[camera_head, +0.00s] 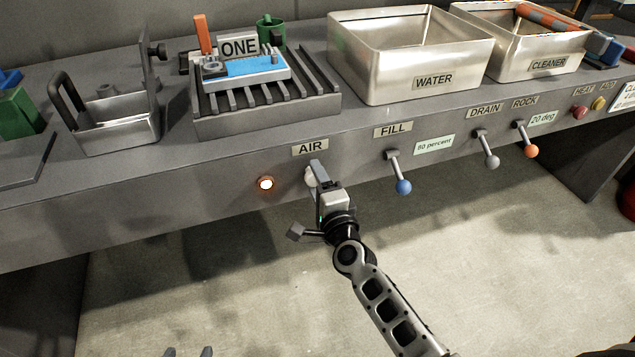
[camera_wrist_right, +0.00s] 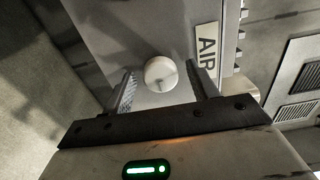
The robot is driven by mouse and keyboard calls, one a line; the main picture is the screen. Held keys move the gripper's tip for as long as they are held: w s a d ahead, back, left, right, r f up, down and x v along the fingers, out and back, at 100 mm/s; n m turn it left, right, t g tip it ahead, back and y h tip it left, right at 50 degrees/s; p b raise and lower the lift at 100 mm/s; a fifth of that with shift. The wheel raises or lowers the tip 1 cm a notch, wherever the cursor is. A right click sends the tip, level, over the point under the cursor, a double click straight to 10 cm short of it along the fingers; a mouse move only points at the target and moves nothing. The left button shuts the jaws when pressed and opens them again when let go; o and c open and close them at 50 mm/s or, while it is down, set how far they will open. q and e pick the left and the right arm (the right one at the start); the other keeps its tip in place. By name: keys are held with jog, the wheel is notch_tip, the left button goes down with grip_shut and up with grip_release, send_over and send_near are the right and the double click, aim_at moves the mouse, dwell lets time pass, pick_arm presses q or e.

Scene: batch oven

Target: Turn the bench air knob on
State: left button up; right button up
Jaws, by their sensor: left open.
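The bench air knob is a round white knob (camera_head: 311,177) on the bench front under the AIR label (camera_head: 310,147). It also shows in the right wrist view (camera_wrist_right: 161,73), beside the turned AIR label (camera_wrist_right: 207,49). My right gripper (camera_head: 316,172) is at the knob and partly covers it in the head view. In the wrist view its two fingers stand on either side of the knob, with gaps visible, so it is open around or just in front of it; the exact depth is unclear. My left gripper (camera_head: 188,352) shows only its parted fingertips at the bottom edge, away from the bench.
A lit round lamp (camera_head: 266,183) sits left of the knob. The FILL lever with a blue ball (camera_head: 403,186) hangs to the right, then the DRAIN (camera_head: 491,161) and ROCK (camera_head: 531,151) levers. A slatted rack (camera_head: 265,112) and the WATER tank (camera_head: 390,83) stand above.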

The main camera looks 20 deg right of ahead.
jog(key=s, duration=1.6)
jog(key=shift+d+b, duration=0.3)
jog(key=shift+b, duration=0.05)
jog(key=shift+a, duration=0.1)
